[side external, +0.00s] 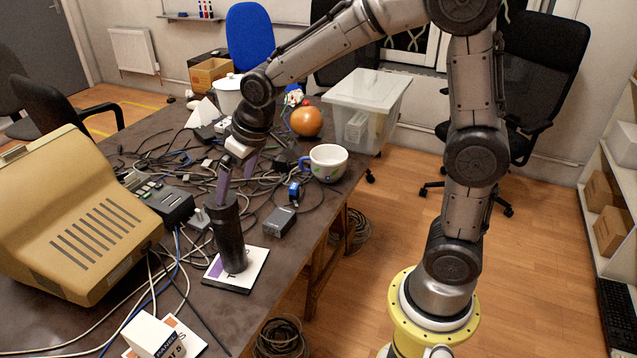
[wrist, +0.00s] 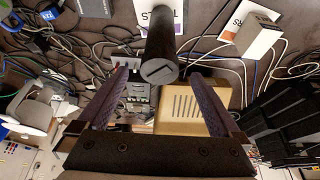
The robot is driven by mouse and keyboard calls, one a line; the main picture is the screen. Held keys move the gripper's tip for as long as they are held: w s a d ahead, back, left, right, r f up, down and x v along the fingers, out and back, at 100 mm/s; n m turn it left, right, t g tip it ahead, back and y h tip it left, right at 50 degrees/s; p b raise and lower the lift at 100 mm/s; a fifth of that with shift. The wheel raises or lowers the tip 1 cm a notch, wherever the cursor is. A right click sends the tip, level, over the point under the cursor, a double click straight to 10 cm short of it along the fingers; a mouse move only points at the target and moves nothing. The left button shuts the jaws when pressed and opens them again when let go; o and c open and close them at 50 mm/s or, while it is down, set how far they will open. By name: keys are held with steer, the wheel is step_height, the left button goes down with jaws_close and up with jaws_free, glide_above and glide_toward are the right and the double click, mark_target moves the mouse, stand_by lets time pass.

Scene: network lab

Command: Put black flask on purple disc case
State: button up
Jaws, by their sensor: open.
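The black flask (side external: 231,240) stands upright on the purple disc case (side external: 256,262), a flat white-and-purple case near the table's front edge. My gripper (side external: 236,186) is open at the flask's top, with its fingers spread. In the wrist view, the flask (wrist: 161,45) shows end-on between and just beyond the fingertips of my gripper (wrist: 159,74), with gaps on both sides. Part of the disc case (wrist: 144,19) shows behind the flask there. The flask hides the middle of the case.
A beige monitor (side external: 75,220) stands left of the flask. A white box (side external: 152,334) sits on another case in front. Cables, a small grey box (side external: 279,221), a patterned mug (side external: 328,163) and an orange ball (side external: 306,121) lie behind. A clear bin (side external: 368,105) is farther back.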

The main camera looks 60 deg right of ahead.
steer(key=s+d+r, duration=0.1)
steer(key=s+r, duration=0.1)
steer(key=s, duration=1)
steer(key=s+d+r+t, duration=0.1)
steer(key=s+r, duration=0.2)
steer(key=s, duration=0.9)
steer(key=shift+s, duration=0.2)
